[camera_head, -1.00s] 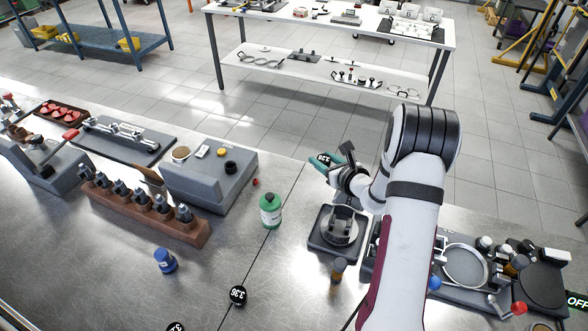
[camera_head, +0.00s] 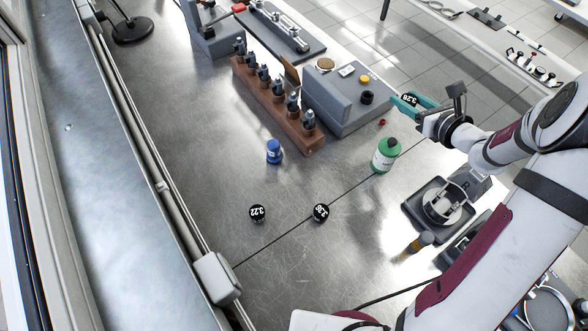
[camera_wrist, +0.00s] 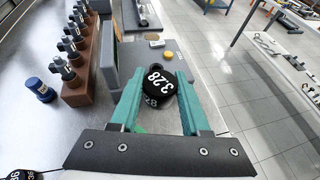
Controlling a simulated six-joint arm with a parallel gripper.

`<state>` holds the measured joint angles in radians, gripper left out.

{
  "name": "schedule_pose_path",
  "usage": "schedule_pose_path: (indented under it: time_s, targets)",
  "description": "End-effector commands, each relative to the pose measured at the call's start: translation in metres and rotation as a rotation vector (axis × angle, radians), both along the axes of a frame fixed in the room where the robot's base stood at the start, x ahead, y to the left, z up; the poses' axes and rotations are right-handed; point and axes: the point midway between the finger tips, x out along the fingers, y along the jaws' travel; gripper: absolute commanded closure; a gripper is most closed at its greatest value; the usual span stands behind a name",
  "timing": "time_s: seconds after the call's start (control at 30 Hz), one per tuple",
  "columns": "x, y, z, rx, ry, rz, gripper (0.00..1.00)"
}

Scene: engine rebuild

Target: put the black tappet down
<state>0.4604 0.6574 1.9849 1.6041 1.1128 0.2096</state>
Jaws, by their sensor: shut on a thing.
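My gripper (camera_head: 404,104) is shut on a black tappet (camera_head: 409,99) marked 3.28. In the wrist view the tappet (camera_wrist: 156,84) sits between the two teal fingers, number side showing. It is held above the bench, near the grey block's right end. Two other black tappets rest on the bench: one marked 3.22 (camera_head: 257,213), and one whose number looks like 3.36 (camera_head: 321,212). They stand apart from each other, and my gripper is well away from both.
A green-labelled bottle (camera_head: 386,155) and a blue bottle (camera_head: 274,151) stand on the bench (camera_head: 200,150). A wooden rack (camera_head: 275,107) holds several dark parts. A grey block (camera_head: 345,100) and a round fixture (camera_head: 441,205) are near my arm. The bench around the two loose tappets is clear.

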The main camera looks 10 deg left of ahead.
Motion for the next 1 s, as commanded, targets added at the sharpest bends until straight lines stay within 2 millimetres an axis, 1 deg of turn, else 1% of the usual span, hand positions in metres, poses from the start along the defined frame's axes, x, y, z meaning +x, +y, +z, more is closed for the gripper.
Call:
schedule_pose_path:
  time_s: [0.03, 0.07, 0.1, 0.17, 0.2, 0.3, 0.4, 0.53, 0.73, 0.77, 0.8, 1.0]
  targets:
    - [-0.003, 0.028, 0.000, -0.001, 0.001, 0.085, 1.00]
    - [-0.006, 0.046, 0.000, 0.001, 0.000, 0.143, 1.00]
    - [-0.011, 0.072, 0.000, 0.001, 0.000, 0.227, 1.00]
    - [-0.024, 0.111, 0.000, 0.001, 0.001, 0.358, 1.00]
    - [-0.034, 0.135, 0.000, 0.002, 0.001, 0.444, 1.00]
    - [-0.061, 0.183, -0.001, 0.001, 0.001, 0.631, 1.00]
    - [-0.086, 0.216, -0.002, 0.001, 0.002, 0.774, 1.00]
    - [-0.111, 0.242, -0.003, 0.001, 0.001, 0.905, 1.00]
    - [-0.141, 0.267, -0.005, 0.001, 0.001, 1.047, 1.00]
    - [-0.143, 0.269, -0.007, 0.002, 0.003, 1.058, 1.00]
    - [-0.142, 0.268, -0.016, 0.004, 0.005, 1.054, 1.00]
    - [-0.141, 0.267, -0.047, 0.002, 0.004, 1.050, 1.00]
